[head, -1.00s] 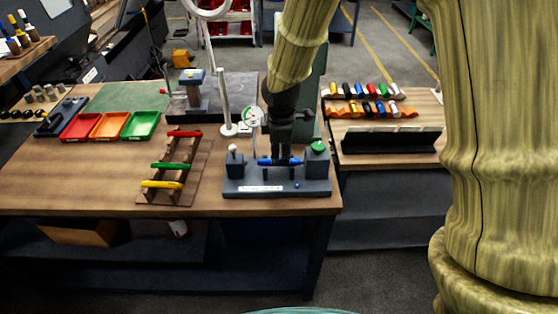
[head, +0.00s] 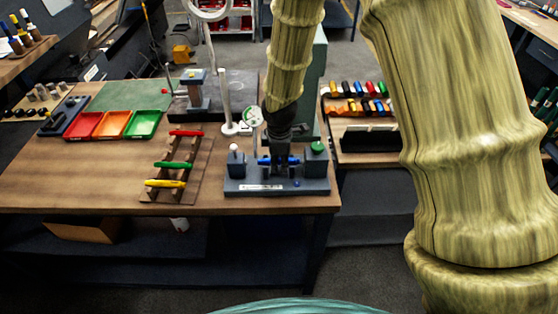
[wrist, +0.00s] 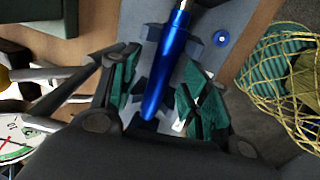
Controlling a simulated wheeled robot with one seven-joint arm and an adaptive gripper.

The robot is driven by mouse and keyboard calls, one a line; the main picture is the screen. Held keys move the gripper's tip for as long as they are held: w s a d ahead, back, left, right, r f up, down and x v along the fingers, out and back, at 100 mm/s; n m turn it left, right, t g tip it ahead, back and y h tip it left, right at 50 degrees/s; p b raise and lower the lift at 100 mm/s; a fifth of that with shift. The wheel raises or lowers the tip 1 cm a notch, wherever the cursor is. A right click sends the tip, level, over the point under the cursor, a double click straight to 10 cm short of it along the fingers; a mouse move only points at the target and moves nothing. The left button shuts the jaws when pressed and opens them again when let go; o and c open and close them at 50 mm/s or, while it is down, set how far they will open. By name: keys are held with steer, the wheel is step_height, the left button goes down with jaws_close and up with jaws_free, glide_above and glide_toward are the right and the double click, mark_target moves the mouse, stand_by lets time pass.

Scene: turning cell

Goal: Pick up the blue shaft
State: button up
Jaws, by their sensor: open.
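The blue shaft (head: 264,160) lies level in a grey bench fixture (head: 300,187) near the front right of the wooden table. In the wrist view the blue shaft (wrist: 170,60) has a bright metal end at the top and runs between my gripper's fingers. My gripper (head: 275,168) is at the fixture, over the shaft. In the wrist view my gripper (wrist: 158,98) is open, with green finger pads on either side of the shaft and gaps showing. My gripper hides part of the shaft in the head view.
A rack (head: 192,140) holds red, green and yellow shafts to the left. Red, orange and green trays (head: 142,124) sit further left. A dial gauge stand (head: 225,105) rises close behind the fixture. A small blue ring (wrist: 222,39) lies on the fixture.

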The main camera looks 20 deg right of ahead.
jaws_close()
steer(key=shift+r, duration=0.1)
